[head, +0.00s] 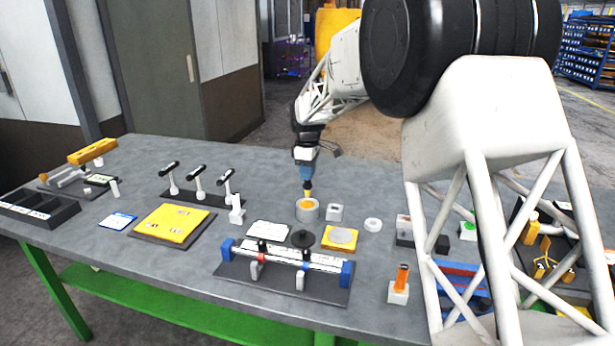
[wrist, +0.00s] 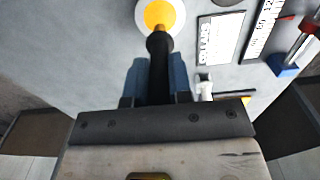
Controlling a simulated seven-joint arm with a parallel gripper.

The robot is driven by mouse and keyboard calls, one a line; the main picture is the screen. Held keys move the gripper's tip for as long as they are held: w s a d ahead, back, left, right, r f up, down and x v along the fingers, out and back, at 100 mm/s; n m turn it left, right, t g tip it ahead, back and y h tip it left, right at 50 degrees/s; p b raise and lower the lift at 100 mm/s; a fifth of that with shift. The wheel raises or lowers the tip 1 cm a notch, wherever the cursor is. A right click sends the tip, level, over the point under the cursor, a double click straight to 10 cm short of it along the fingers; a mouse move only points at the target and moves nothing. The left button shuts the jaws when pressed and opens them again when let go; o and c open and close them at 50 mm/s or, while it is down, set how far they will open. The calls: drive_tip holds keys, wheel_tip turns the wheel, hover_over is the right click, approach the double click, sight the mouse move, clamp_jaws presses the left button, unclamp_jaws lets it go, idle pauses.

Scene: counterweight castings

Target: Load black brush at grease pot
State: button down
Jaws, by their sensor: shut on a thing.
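My gripper (head: 305,178) is shut on the black brush (wrist: 158,68); in the wrist view its blue fingers stand on either side of the dark handle. In the head view the brush's lower part (head: 307,191) looks yellow and points down at the grease pot (head: 307,214). The grease pot is a pale grey round cup with orange-yellow grease inside, and it also shows in the wrist view (wrist: 178,10). The brush's lower end overlaps the grease in both views; I cannot tell how deep it reaches.
A small grey block (head: 335,212) and a white ring (head: 373,225) stand right of the pot. A white stand (head: 237,212) is to its left. In front are a clamp fixture (head: 285,270) and a yellow plate with a disc (head: 341,238). A rack of black-topped handles (head: 197,187) stands back left.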

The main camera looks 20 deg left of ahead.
drive_tip(key=shift+r, duration=1.8)
drive_tip(key=shift+d, duration=0.15)
drive_tip(key=w+d+f+m, duration=0.1)
drive_tip(key=d+m, duration=0.8)
drive_tip(key=d, duration=1.2)
drive_tip(key=w+d+f+m, duration=0.1)
drive_tip(key=d+m, duration=0.8)
drive_tip(key=d, duration=1.2)
drive_tip(key=shift+w+d+f, duration=0.3)
drive_tip(key=shift+w+d, duration=0.1)
drive_tip(key=shift+w, duration=0.5)
